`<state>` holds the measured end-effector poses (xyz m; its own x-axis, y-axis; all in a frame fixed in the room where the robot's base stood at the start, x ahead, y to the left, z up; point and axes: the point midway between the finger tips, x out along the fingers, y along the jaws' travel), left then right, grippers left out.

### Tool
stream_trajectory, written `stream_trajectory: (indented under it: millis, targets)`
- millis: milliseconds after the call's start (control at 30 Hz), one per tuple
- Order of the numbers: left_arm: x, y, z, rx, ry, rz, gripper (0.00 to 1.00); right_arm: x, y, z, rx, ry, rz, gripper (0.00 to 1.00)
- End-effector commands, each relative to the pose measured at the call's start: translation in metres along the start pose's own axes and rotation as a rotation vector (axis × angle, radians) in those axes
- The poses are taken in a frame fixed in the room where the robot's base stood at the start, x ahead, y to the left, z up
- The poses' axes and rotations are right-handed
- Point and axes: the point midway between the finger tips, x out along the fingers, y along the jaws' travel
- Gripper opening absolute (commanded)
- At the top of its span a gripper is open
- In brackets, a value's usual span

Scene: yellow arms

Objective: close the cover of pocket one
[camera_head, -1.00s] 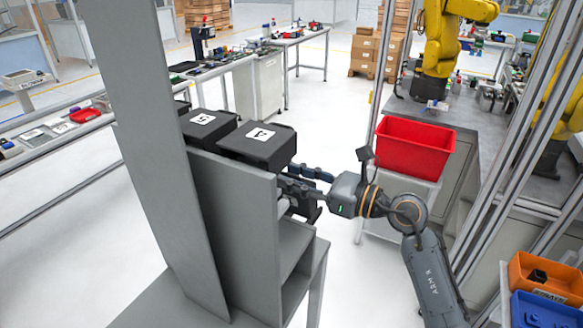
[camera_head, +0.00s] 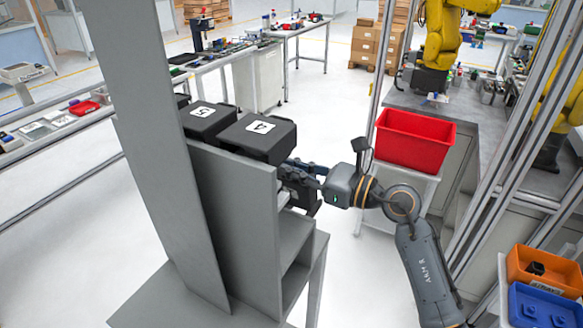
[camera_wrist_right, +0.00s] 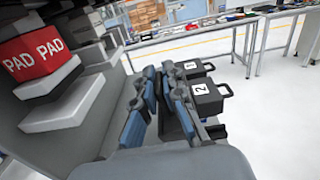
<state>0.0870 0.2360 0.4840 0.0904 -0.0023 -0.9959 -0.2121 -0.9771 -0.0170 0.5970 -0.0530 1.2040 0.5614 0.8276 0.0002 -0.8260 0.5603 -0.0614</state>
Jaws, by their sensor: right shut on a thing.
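A grey rack (camera_head: 232,215) carries black covers marked 4 (camera_head: 257,140) and 5 (camera_head: 208,122) on its top. In the right wrist view, two black covers with handles show beyond the fingers, marked 1 (camera_wrist_right: 191,67) and 2 (camera_wrist_right: 205,97). My right gripper (camera_head: 297,172) reaches in at the rack's right side, below and beside cover 4. Its blue-padded fingers (camera_wrist_right: 162,103) are close together, shut on a dark part that they mostly hide. I cannot tell which cover or handle that part belongs to. My left gripper is out of view.
Red PAD boxes (camera_wrist_right: 34,58) sit on a shelf close beside the gripper. A red bin (camera_head: 415,140) stands on a stand behind my right arm. Orange (camera_head: 545,270) and blue (camera_head: 545,308) bins are at lower right.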

Motion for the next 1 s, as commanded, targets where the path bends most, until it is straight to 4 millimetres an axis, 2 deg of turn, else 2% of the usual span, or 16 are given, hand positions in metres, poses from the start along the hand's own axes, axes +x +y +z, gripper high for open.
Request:
stream_trajectory:
  millis: [367, 667, 1000]
  targets:
    - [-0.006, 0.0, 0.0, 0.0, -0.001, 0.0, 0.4, 0.001, -0.021, -0.001, 0.187, 0.006, 0.005, 0.0]
    - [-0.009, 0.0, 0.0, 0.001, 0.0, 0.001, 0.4, 0.001, -0.052, -0.01, 0.466, 0.007, 0.004, 0.0]
    - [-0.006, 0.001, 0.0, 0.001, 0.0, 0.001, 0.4, 0.001, -0.083, -0.031, 0.789, 0.008, 0.004, 0.0]
